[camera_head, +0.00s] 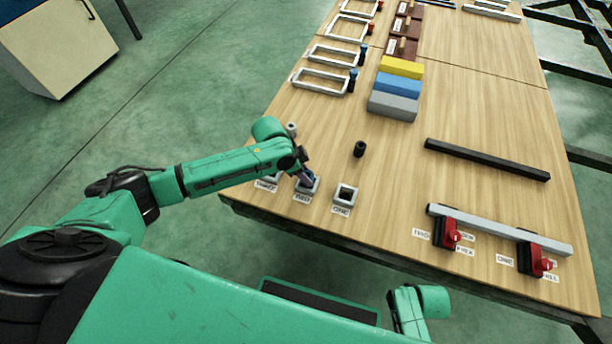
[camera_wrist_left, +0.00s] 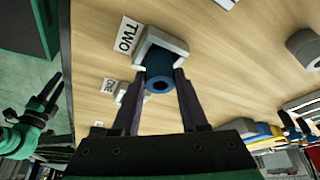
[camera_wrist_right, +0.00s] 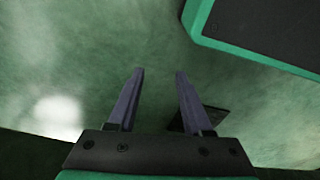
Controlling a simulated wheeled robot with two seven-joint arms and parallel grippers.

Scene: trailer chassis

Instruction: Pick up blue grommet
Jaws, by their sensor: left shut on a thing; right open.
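The blue grommet (camera_wrist_left: 160,72) is a short blue cylinder with a hole in its end. It sits at a small pale square holder (camera_wrist_left: 172,40) beside a label reading TWO. My left gripper (camera_wrist_left: 160,76) is shut on the grommet, one finger on each side. In the head view my left gripper (camera_head: 306,178) is low over the middle holder (camera_head: 309,190) near the table's edge and hides most of the grommet. My right gripper (camera_wrist_right: 157,72) is open and empty, over the green floor.
Another square holder (camera_head: 345,195) stands to the right. A black grommet (camera_head: 360,149) and a grey one (camera_head: 291,129) stand farther back. Yellow (camera_head: 402,67), blue (camera_head: 398,85) and grey (camera_head: 393,106) blocks lie behind. A black bar (camera_head: 487,159) lies to the right. The table's middle is clear.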

